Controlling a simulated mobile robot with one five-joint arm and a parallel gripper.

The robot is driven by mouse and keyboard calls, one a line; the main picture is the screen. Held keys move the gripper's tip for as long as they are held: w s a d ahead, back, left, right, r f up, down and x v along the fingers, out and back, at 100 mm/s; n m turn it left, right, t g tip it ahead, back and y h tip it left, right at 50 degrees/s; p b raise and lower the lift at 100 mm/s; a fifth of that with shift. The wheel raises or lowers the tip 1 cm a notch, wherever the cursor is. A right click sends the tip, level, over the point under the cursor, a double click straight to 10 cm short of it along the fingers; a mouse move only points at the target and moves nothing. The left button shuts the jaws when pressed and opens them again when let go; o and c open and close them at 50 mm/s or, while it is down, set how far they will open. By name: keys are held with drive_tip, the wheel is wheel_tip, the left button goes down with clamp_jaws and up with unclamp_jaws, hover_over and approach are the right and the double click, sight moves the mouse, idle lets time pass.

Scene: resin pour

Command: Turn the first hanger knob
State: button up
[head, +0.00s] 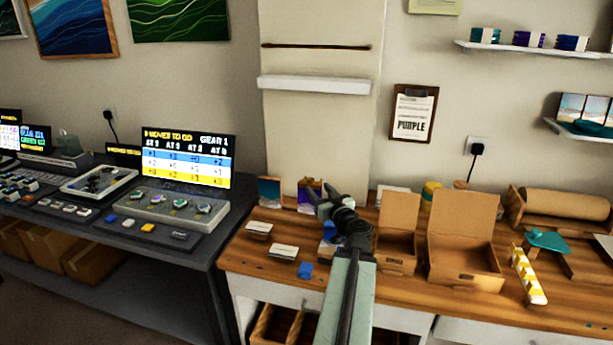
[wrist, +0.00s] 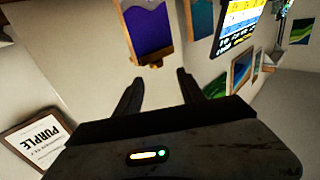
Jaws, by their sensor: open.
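A grey console (head: 218,197) with several round knobs stands on the dark bench at the left, under a lit screen (head: 187,157) reading "9 moves to go" and "Gear 1". The leftmost knob (head: 155,200) looks small; its pointer is not readable, and I cannot tell for sure that these are the hanger knobs. My gripper (head: 325,195) is over the wooden table, well to the right of the console. In the wrist view my gripper (wrist: 160,84) is open, with nothing between its fingers. The screen also shows there at the upper right (wrist: 238,18); no knob shows clearly.
A small purple picture (head: 310,187) stands behind my gripper. Open cardboard boxes (head: 462,258) stand on the wooden table (head: 390,290) to the right. Other consoles (head: 98,182) line the bench further left.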

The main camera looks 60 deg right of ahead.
sight(309, 177)
drive_tip(key=x, duration=1.1)
drive_tip(key=shift+w+d, duration=0.15)
drive_tip(key=shift+d, duration=0.35)
clamp_jaws()
drive_tip(key=shift+w, duration=0.1)
